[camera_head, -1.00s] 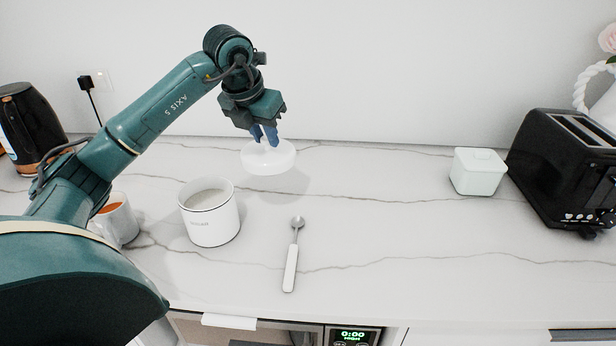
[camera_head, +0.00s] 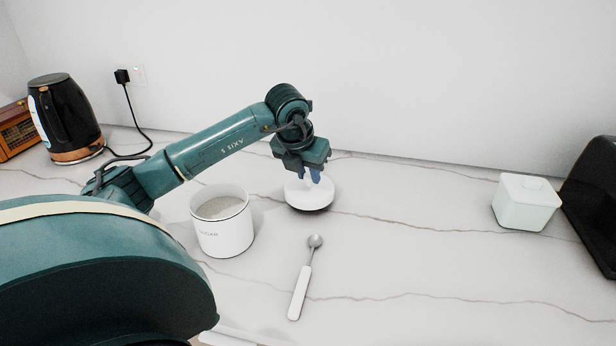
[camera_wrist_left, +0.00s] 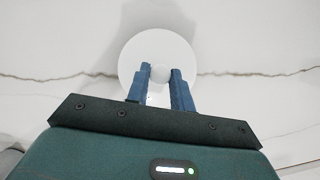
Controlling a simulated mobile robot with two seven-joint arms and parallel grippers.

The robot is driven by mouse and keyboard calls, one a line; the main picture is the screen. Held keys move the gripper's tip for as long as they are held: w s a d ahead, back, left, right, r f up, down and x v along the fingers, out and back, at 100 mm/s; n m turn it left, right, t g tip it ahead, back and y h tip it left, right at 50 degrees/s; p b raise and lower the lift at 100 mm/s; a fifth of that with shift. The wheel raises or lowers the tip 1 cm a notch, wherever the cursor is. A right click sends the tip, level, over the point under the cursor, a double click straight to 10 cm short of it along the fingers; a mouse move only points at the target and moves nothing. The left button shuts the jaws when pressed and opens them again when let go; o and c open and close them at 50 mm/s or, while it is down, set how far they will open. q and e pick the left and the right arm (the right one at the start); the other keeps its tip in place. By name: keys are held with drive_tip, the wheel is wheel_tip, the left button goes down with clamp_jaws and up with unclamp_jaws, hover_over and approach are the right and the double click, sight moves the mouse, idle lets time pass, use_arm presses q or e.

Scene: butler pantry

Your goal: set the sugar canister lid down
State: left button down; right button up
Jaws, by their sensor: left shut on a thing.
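The white round sugar canister lid (camera_head: 309,197) is at the counter surface, right of and a little behind the open sugar canister (camera_head: 223,228). Whether it touches the counter all round is hard to tell. My left gripper (camera_head: 309,176) is above the lid with its blue fingers shut on the knob. In the left wrist view the lid (camera_wrist_left: 158,48) shows beyond the fingertips (camera_wrist_left: 159,75), with the knob between them. The white canister marked "SUGAR" stands upright with pale sugar inside. My right gripper is not in view.
A spoon with a white handle (camera_head: 300,292) lies in front of the lid. A pale square lidded box (camera_head: 525,203) and a black toaster (camera_head: 597,205) stand at the right. A black kettle (camera_head: 66,118) stands at the back left. The counter between lid and box is clear.

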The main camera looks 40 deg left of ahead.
use_arm(q)
drive_tip(key=shift+f, duration=0.65)
drive_tip(key=shift+f, duration=0.1)
drive_tip(key=c, duration=1.2)
unclamp_jaws()
drive_tip(key=shift+r, duration=0.2)
drive_tip(key=v, duration=1.1)
drive_tip(key=shift+s+r, duration=0.25)
drive_tip(key=shift+r, duration=0.1)
